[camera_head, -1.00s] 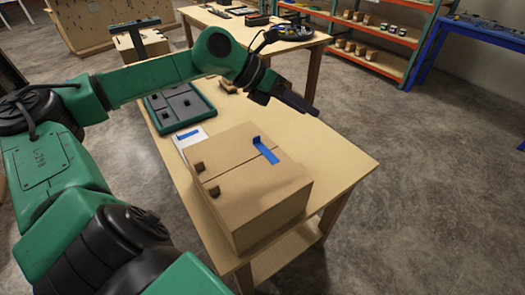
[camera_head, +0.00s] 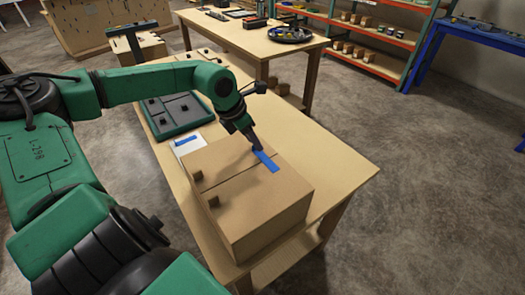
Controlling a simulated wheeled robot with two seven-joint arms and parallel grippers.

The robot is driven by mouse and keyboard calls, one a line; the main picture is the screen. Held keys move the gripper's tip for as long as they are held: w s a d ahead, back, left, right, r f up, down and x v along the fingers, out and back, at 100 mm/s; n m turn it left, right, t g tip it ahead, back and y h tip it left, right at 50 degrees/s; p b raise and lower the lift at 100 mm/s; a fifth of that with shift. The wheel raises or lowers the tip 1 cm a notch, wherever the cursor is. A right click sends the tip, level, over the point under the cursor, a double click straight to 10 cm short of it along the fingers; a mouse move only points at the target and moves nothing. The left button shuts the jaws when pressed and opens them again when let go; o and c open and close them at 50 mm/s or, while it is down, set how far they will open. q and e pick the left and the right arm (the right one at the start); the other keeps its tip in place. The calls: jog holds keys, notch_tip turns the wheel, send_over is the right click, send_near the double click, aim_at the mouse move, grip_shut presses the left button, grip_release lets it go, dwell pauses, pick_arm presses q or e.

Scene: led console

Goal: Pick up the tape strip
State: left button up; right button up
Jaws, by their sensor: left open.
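A blue tape strip (camera_head: 268,163) lies across the seam on top of a closed cardboard box (camera_head: 225,195). Its far end is hidden by my left gripper (camera_head: 255,147). The left arm reaches in from the left, and its gripper points down at that far end of the strip, with its jaws open. I cannot tell whether the fingers touch the tape. My right gripper is not in view.
The table's right side is clear.

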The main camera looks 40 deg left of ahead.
pick_arm(q)
jog(key=shift+x, duration=0.75)
jog(key=shift+a, duration=0.1)
grip_shut()
jog(key=shift+r, duration=0.1)
dwell(0.6)
